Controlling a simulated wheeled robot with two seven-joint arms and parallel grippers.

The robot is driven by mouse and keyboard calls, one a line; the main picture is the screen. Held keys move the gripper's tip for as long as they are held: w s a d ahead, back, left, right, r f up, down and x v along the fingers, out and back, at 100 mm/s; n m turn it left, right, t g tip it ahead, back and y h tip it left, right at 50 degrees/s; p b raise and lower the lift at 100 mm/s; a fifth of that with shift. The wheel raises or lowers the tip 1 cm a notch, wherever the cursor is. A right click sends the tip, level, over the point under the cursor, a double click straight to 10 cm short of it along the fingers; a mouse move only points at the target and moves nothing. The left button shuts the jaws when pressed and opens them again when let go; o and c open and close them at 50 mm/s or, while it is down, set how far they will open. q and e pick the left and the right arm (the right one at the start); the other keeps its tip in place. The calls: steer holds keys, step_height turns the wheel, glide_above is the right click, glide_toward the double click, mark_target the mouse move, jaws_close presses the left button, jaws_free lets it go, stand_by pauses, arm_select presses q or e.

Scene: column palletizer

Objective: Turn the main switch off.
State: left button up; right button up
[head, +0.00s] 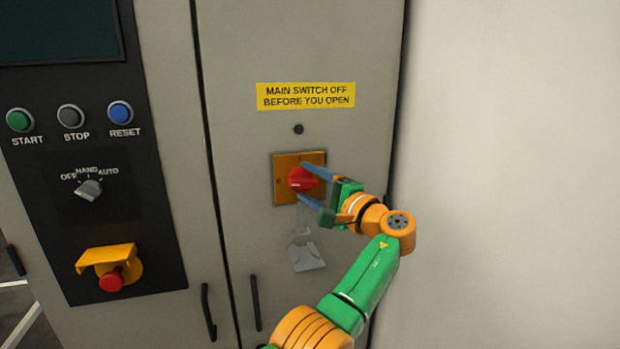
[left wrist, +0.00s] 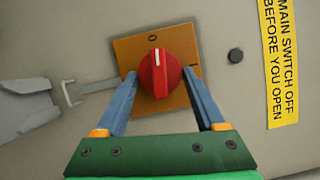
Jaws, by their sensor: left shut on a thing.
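The main switch is a red round knob (head: 301,179) on a square orange-yellow plate (head: 283,190) on the grey cabinet door. The red knob (left wrist: 158,78) is also large in the left wrist view. Its white line points at the small 0 mark on the plate (left wrist: 128,50), toward the left side in the head view. My left gripper (head: 303,181) is shut on the knob, with one blue finger on each side of it. The yellow sign (head: 305,95) reading "MAIN SWITCH OFF BEFORE YOU OPEN" is above. My right gripper is not in view.
A black panel at left carries START (head: 19,120), STOP (head: 70,117) and RESET (head: 120,112) buttons, a selector (head: 89,189) and a red emergency button (head: 111,280) under a yellow guard. A grey hasp piece (head: 307,257) hangs below the switch. Door handles (head: 255,303) are lower down.

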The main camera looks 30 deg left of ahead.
arm_select(q)
steer(key=shift+r+n+p, duration=0.1)
steer(key=shift+n+p, duration=0.2)
steer(key=shift+n, duration=0.2)
stand_by(0.3)
steer(key=o, duration=1.3)
steer(key=shift+o, duration=0.2)
steer(key=shift+s+d, duration=0.1)
steer(key=shift+d, duration=0.15)
steer(key=b+v, duration=0.3)
steer(key=v, duration=0.3)
steer(key=shift+d, duration=0.3)
steer(key=shift+s+a+r, duration=0.1)
